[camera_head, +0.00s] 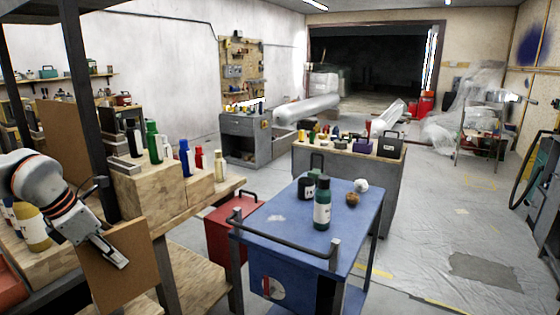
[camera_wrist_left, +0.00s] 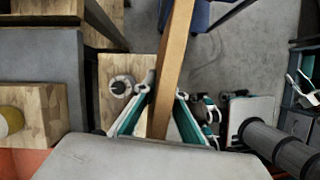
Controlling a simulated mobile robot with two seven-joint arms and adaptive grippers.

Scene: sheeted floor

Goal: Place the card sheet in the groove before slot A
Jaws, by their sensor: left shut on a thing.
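The card sheet (camera_head: 130,262) is a flat brown panel at the lower left of the head view. My left gripper (camera_head: 113,256) reaches down over its face and is shut on it. In the left wrist view the sheet (camera_wrist_left: 173,65) shows edge-on as a long brown strip between the fingers of the left gripper (camera_wrist_left: 160,118). The sheet is held upright and slightly tilted, in front of the wooden bench. I cannot make out the groove or a slot A label. My right gripper is not in view.
A stepped wooden stand (camera_head: 150,190) holds several bottles. A similar brown panel (camera_head: 60,135) stands behind a dark post (camera_head: 85,100). A blue cart (camera_head: 290,235) with bottles is to the right, beside a red box (camera_head: 225,225). Open floor lies at the far right.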

